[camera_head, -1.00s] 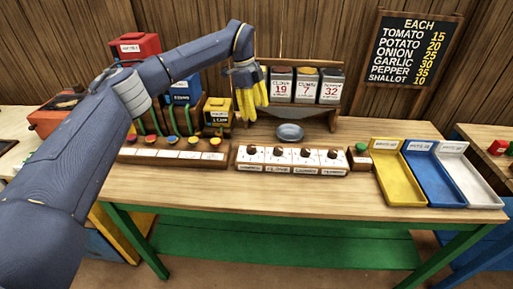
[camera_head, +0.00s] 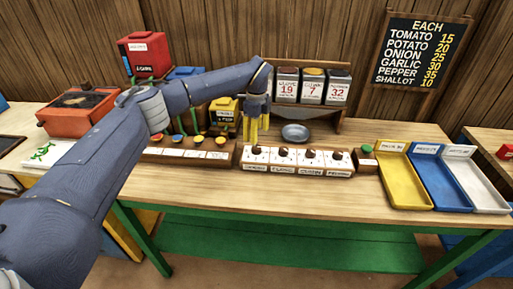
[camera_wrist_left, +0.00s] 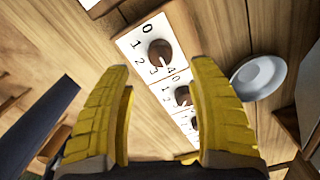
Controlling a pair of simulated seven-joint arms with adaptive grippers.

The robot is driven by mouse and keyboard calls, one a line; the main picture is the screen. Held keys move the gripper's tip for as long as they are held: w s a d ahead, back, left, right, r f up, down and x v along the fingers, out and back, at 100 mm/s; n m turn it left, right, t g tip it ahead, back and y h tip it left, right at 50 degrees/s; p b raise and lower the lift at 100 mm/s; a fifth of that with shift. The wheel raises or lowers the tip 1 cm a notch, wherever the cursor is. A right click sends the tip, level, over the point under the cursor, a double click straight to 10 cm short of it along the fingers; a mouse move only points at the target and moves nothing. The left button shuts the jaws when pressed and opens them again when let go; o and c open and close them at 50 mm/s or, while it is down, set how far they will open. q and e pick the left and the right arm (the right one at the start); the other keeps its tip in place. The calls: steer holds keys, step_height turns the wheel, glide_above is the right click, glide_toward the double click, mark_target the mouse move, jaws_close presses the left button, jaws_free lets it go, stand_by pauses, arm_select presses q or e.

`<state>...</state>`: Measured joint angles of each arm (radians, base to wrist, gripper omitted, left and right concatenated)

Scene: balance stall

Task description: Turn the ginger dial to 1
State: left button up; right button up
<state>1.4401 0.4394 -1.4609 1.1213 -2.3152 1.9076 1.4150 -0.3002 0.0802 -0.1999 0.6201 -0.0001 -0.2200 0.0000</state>
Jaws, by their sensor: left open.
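A row of dark brown dials stands on a white-faced wooden panel (camera_head: 244,164) near the table's front edge. Their name labels are too blurred to read, so I cannot tell which is ginger. My left gripper (camera_head: 256,137) is open and empty, fingers pointing down just above and behind the leftmost dial (camera_head: 257,150). In the left wrist view the end dial (camera_wrist_left: 160,53) lies beyond and between the yellow fingertips (camera_wrist_left: 163,70), apart from them. My right gripper is out of view.
A blue-grey dish (camera_head: 295,132) sits behind the dials. A green button (camera_head: 367,149) stands right of them, then yellow (camera_head: 401,180), blue and white trays. Another panel with coloured buttons (camera_head: 199,140) is on the left. Counter boxes (camera_head: 312,88) stand behind.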

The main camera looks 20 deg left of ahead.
mark_target(256, 147)
arm_select(q)
steer(key=shift+f, duration=3.55)
jaws_close()
